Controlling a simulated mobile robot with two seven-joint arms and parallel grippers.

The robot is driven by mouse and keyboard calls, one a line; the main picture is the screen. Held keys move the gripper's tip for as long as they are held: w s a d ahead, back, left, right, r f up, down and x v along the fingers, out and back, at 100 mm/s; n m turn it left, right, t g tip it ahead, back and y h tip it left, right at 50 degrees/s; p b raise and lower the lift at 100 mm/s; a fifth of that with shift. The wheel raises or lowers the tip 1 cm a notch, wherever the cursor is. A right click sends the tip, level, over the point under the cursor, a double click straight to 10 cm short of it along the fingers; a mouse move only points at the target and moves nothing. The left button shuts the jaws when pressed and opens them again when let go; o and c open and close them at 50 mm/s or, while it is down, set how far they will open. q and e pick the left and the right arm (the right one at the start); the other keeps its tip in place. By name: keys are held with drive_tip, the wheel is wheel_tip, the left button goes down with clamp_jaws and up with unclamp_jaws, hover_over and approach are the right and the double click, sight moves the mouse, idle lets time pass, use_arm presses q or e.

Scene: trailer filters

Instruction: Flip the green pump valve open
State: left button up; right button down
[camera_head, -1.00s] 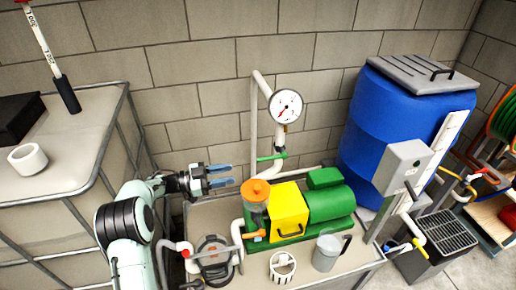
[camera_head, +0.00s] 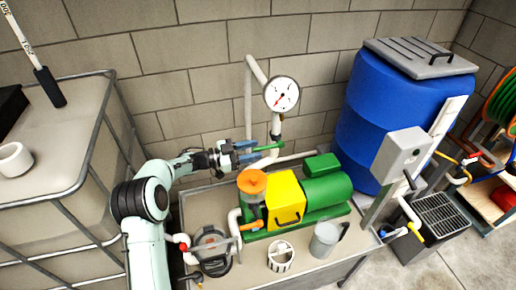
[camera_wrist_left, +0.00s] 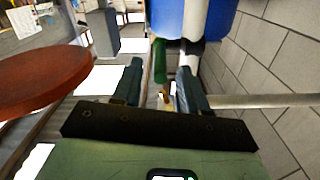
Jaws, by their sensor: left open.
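The green valve handle (camera_head: 268,147) lies about level on the pipe below the white pressure gauge (camera_head: 281,94), behind the green and yellow pump (camera_head: 310,192). My left gripper (camera_head: 254,151) comes in from the left. Its blue fingers are open, with their tips beside the handle's near end. In the left wrist view, the green handle (camera_wrist_left: 160,60) shows between and just beyond the two dark fingertips (camera_wrist_left: 159,72). A brass part shows below it. I cannot tell whether the fingers touch the handle. My right gripper is not in view.
The orange cap (camera_head: 252,182) on the pump sits below my left wrist, and shows large in the wrist view (camera_wrist_left: 40,80). A blue barrel (camera_head: 365,135) stands right of the valve. The block wall is close behind. A grey jug (camera_head: 325,240) stands on the front bench.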

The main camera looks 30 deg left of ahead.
sight(268, 147)
use_arm(q)
drive_tip(key=shift+x, duration=1.25)
clamp_jaws()
